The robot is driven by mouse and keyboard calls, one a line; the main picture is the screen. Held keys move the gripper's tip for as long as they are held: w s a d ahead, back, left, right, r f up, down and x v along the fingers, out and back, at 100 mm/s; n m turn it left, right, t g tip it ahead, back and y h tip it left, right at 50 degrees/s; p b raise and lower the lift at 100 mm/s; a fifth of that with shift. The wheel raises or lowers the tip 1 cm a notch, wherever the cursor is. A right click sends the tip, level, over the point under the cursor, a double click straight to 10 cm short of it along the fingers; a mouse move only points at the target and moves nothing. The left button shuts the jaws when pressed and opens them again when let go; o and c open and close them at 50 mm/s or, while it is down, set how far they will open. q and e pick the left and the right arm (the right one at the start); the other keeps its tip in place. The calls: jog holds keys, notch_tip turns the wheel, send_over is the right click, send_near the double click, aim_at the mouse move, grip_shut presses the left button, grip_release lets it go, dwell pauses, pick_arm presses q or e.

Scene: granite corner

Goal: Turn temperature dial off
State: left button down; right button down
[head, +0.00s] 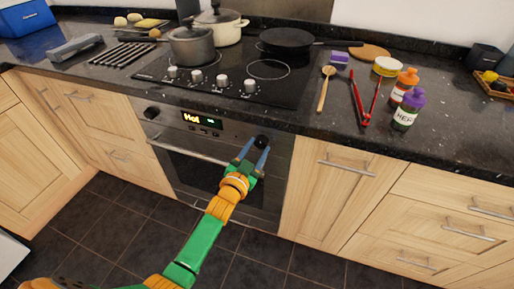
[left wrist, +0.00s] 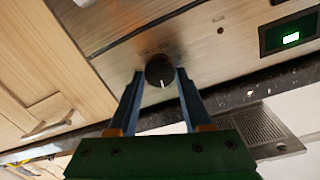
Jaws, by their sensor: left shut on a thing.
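The oven (head: 215,150) has a steel front panel with two round black dials. My left gripper (head: 255,147) is shut on the right-hand black dial (head: 262,140), its blue fingers on either side of it. In the left wrist view the same dial (left wrist: 159,69) sits between the two fingertips, its white mark pointing down in the picture. The other black dial (head: 151,113) is at the panel's left end. A lit display reading "Hot" (head: 191,117) lies between them; a green-lit display (left wrist: 291,38) shows in the wrist view. My right gripper is not in view.
The oven handle (head: 190,153) runs just below the panel. Above is the black hob (head: 238,82) with several silver knobs and pots. A wooden spoon (head: 325,90), red tongs (head: 366,105) and bottles (head: 407,112) lie or stand on the counter. The floor in front is clear.

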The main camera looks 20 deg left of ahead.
pick_arm(q)
jog(key=shift+n, duration=0.6)
jog(key=shift+c, duration=1.7)
grip_release()
jog(key=shift+s, duration=0.1)
jog(key=s+p, duration=0.1)
jog(key=s, duration=0.6)
jog(key=shift+a, duration=0.35)
jog(key=shift+w, duration=0.1)
